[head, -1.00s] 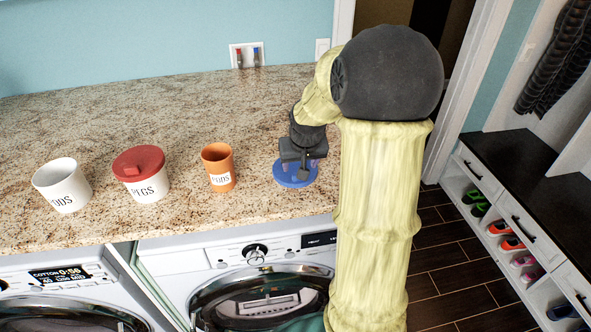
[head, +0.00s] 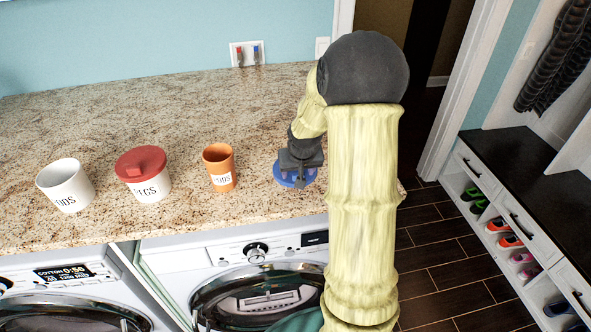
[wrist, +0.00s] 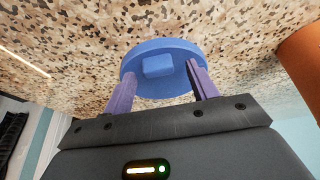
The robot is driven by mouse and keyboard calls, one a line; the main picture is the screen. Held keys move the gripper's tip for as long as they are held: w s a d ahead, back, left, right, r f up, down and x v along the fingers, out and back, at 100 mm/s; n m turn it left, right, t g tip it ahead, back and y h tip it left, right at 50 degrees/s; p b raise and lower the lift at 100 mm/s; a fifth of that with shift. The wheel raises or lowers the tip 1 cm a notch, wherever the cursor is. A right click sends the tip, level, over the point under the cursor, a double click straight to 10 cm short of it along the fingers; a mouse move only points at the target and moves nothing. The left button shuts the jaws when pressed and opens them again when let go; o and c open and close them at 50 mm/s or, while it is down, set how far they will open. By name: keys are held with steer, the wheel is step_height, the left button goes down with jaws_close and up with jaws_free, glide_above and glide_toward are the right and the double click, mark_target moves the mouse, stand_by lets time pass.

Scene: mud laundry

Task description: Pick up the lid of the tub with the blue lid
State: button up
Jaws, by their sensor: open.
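A round blue lid (head: 281,178) with a small raised knob lies on the granite counter near its front edge, right of the orange cup. No tub shows under it. My gripper (head: 297,172) is just above the lid, partly covering it. In the wrist view, the lid (wrist: 160,88) and its block-shaped knob (wrist: 158,66) show between my gripper's two purple fingers (wrist: 160,84). The fingers are apart and the knob is between them, with gaps on both sides. I cannot tell whether the fingertips touch the lid.
An orange cup (head: 219,168), a tub with a red lid (head: 140,160) and a lidless white tub (head: 66,185) stand in a row to the left. The counter (head: 130,108) behind them is clear. Washing machines (head: 255,280) stand below the front edge.

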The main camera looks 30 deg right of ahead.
steer(key=shift+c, duration=0.2)
steer(key=c, duration=1)
step_height(320, 180, up, 10)
steer(key=shift+b, duration=0.95)
